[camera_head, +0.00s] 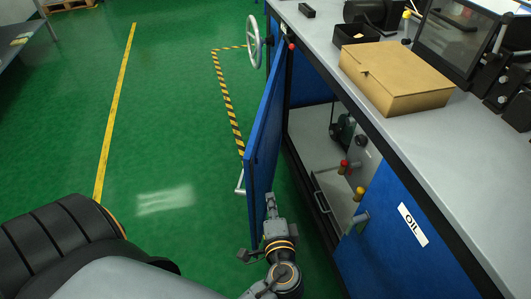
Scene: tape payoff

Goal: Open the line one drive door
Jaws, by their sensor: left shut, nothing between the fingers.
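A blue door (266,118), which I take to be the line one drive door, stands swung out from the bench front over the green floor. Its outer face is turned mostly away, and a pale bar handle (240,183) sticks out near its free edge. My left gripper (271,198) is shut and empty, beside the door's inner face near the free edge, between door and cabinet. I cannot tell whether it touches the door. My right gripper is not in view.
Red and yellow knobs sit inside. A cardboard box (395,75) lies on the bench top. A handwheel (253,43) stands beyond the door.

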